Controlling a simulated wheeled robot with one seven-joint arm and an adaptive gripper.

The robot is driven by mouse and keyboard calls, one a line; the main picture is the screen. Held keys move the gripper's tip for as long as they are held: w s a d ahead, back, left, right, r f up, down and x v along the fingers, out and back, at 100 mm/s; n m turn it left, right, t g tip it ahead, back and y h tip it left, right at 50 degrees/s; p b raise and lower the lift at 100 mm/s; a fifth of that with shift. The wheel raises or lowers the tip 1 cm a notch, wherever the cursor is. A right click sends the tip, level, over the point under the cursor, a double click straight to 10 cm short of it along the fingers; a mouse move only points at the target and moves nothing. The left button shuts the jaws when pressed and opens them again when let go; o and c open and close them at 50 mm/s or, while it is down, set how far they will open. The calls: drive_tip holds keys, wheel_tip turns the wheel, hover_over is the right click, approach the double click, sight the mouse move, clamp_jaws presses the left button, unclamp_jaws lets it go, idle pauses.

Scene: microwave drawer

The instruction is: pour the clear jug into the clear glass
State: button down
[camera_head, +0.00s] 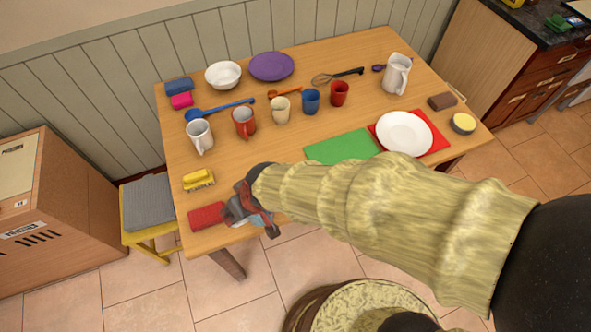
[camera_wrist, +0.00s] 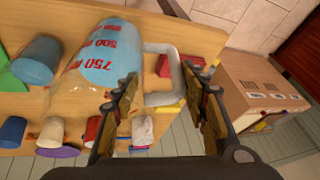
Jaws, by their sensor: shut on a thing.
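The clear jug (camera_wrist: 88,78) has red volume marks and pale blue showing through it. My gripper (camera_wrist: 160,82) is shut on its grey handle (camera_wrist: 160,48). In the head view, my gripper (camera_head: 252,210) is at the table's front left edge, with a blurry see-through part of the jug (camera_head: 236,211) beside it. I cannot tell whether the jug touches the table. A bluish see-through vessel (camera_wrist: 38,58), apparently the clear glass, stands left of the jug in the wrist view. My arm seems to hide it in the head view.
A red block (camera_head: 207,217) and yellow brush (camera_head: 198,180) lie near the gripper. Mugs and cups, including a white mug (camera_head: 200,135) and blue cup (camera_head: 311,101), stand farther back. A green mat (camera_head: 340,147) and white plate (camera_head: 404,132) are to the right.

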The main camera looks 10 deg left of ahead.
drive_tip(key=shift+r, duration=0.15)
drive_tip(key=shift+r+p, duration=1.6)
drive_tip(key=shift+r, duration=0.35)
drive_tip(key=shift+f, duration=0.1)
